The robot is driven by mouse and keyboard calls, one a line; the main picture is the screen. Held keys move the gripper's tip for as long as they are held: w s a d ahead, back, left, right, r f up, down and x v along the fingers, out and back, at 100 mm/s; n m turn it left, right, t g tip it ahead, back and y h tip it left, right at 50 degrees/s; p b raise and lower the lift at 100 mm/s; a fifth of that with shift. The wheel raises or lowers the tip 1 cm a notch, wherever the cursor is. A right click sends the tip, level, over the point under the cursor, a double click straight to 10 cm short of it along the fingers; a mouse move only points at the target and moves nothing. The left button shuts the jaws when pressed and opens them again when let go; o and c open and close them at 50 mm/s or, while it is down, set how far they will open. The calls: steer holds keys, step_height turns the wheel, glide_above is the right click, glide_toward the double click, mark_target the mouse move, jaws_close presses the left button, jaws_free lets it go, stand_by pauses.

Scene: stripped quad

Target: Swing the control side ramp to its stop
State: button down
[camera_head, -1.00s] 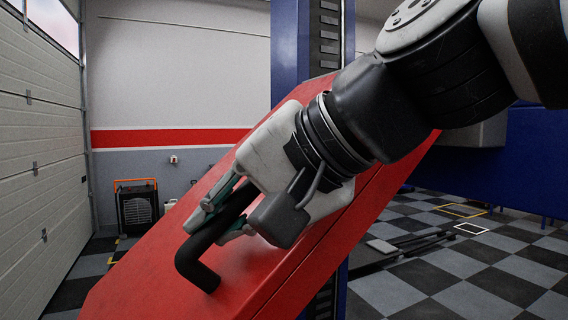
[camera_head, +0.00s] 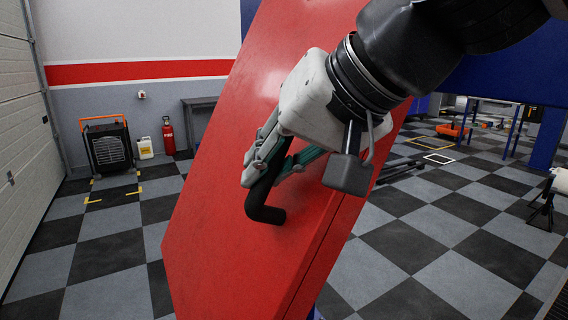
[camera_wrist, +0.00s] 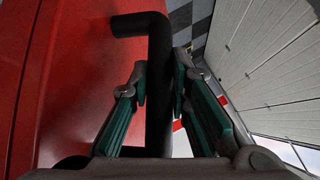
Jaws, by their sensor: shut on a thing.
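The control side ramp is a large red panel (camera_head: 215,220) with a black bar handle (camera_head: 265,210) on its face. In the head view it stands tilted, leaning up to the right. My gripper (camera_head: 270,165) is shut on the handle, with a green-padded finger on each side of the bar. In the wrist view the handle (camera_wrist: 160,70) runs between my two fingers, and the red panel (camera_wrist: 60,80) fills the left side. The handle's upper end is hidden by my gripper in the head view.
A black heater with an orange frame (camera_head: 108,148), a white canister (camera_head: 145,148) and a red extinguisher (camera_head: 168,136) stand by the back wall at left. A checkered floor (camera_head: 110,250) lies open to the left and right. A blue post stands behind the panel.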

steer(key=shift+w+d+f, duration=0.15)
steer(key=shift+d+f, duration=0.1)
steer(key=shift+d, duration=0.05)
steer(key=c, duration=1.5)
jaws_free()
steer(key=shift+r, duration=0.1)
steer(key=shift+r, duration=0.15)
steer(key=v, duration=1.1)
steer(key=shift+s+d+r, duration=0.15)
steer(key=shift+s+d, duration=0.1)
